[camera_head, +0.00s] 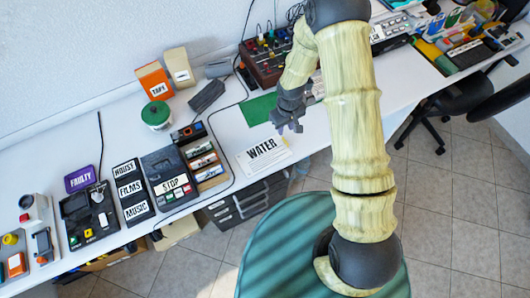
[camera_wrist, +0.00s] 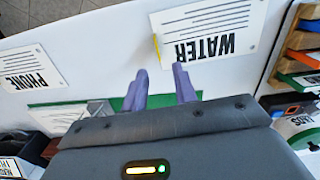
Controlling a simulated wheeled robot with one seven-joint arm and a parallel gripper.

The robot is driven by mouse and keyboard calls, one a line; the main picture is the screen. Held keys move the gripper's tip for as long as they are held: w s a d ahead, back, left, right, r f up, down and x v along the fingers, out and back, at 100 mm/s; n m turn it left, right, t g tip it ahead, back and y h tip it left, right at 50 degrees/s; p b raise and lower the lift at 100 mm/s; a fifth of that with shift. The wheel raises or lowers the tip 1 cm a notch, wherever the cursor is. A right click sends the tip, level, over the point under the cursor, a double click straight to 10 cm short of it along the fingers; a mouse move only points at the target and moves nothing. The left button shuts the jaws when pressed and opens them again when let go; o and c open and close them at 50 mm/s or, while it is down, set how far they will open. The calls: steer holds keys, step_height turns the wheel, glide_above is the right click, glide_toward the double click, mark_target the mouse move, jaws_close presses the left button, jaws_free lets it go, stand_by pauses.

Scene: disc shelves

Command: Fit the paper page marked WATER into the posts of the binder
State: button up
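The white page marked WATER (camera_head: 264,155) lies flat near the table's front edge. In the wrist view the WATER page (camera_wrist: 207,32) is upside down, ahead of the fingers and to the right, with a thin yellow strip at its left edge. My gripper (camera_head: 290,129) hangs just behind the page in the head view. In the wrist view my gripper (camera_wrist: 161,72) has its two purple-grey fingers apart with nothing between them. A green sheet or mat (camera_head: 258,108) lies behind the page. I cannot make out a binder with posts for certain.
A page marked PHONE (camera_wrist: 27,72) lies to the left in the wrist view. Left of the WATER page stand small boxes in a wooden rack (camera_head: 210,172) and a STOP device (camera_head: 170,184). A mixer (camera_head: 266,62) stands behind.

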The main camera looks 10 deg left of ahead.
steer(key=shift+f, duration=1.6)
steer(key=shift+f+p, duration=0.1)
steer(key=shift+p, duration=0.2)
steer(key=shift+d+f+p, duration=0.15)
steer(key=shift+f+p, duration=0.3)
steer(key=shift+f, duration=0.8)
steer(key=shift+d+f+p, duration=0.1)
steer(key=shift+f+p, duration=0.3)
steer(key=shift+f, duration=0.8)
steer(key=shift+c, duration=0.5)
jaws_close()
